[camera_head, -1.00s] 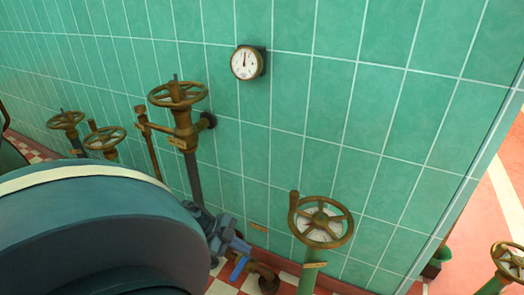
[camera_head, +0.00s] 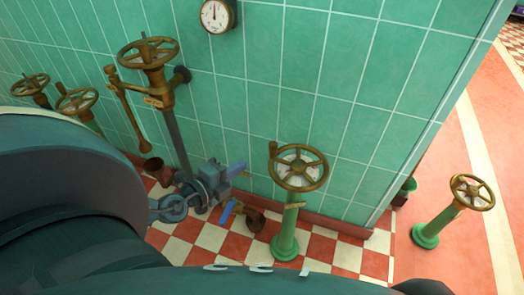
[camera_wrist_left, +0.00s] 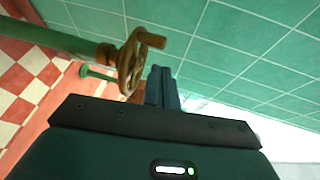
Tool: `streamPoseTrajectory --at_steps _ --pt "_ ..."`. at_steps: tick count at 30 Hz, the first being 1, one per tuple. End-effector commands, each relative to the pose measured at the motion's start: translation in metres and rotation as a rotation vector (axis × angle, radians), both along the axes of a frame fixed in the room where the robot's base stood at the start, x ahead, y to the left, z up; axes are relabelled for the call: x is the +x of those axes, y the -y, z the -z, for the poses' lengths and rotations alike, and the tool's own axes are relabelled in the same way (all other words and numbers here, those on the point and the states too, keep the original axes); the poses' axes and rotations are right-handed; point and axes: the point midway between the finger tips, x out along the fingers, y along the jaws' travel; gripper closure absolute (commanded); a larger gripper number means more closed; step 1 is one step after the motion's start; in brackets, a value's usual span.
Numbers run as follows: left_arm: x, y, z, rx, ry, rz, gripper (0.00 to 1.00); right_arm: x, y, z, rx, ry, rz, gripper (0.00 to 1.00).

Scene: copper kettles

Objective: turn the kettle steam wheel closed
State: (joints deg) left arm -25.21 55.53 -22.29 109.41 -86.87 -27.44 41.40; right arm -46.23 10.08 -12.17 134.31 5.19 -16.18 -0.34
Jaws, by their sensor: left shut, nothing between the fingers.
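A bronze spoked handwheel (camera_head: 300,186) with a pale dial in its middle and a knob on its rim sits on a green post (camera_head: 289,232). The wheel also shows in the left wrist view (camera_wrist_left: 128,66), left of the fingers. Several other handwheels are in view, and I cannot read which one is the kettle's. My right gripper is out of view.
A wall-pipe handwheel (camera_head: 148,68) stands on the left, with two lower handwheels (camera_head: 31,84) (camera_head: 77,101) beyond it. A gauge (camera_head: 215,16) hangs on the green tiles. A blue lever (camera_head: 226,212) sits low by a bronze fitting. Another green-post wheel (camera_head: 472,205) stands right, past the wall's end.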

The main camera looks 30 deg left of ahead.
Motion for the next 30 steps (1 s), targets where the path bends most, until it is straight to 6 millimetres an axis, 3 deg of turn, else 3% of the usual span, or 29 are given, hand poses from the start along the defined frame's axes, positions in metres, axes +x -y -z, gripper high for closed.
streamPoseTrajectory --at_steps 9,15,21,30 --pt "0.057 0.01 0.008 -0.003 0.003 -0.002 1.0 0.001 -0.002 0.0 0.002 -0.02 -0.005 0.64" --pt "0.084 0.015 0.015 -0.002 0.0 0.001 1.0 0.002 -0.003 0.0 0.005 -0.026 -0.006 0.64" --pt "0.096 0.016 0.019 0.0 -0.001 0.0 1.0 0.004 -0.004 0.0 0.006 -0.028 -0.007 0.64" --pt "0.096 0.017 0.019 0.0 -0.002 0.001 1.0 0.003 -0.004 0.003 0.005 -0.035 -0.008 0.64"
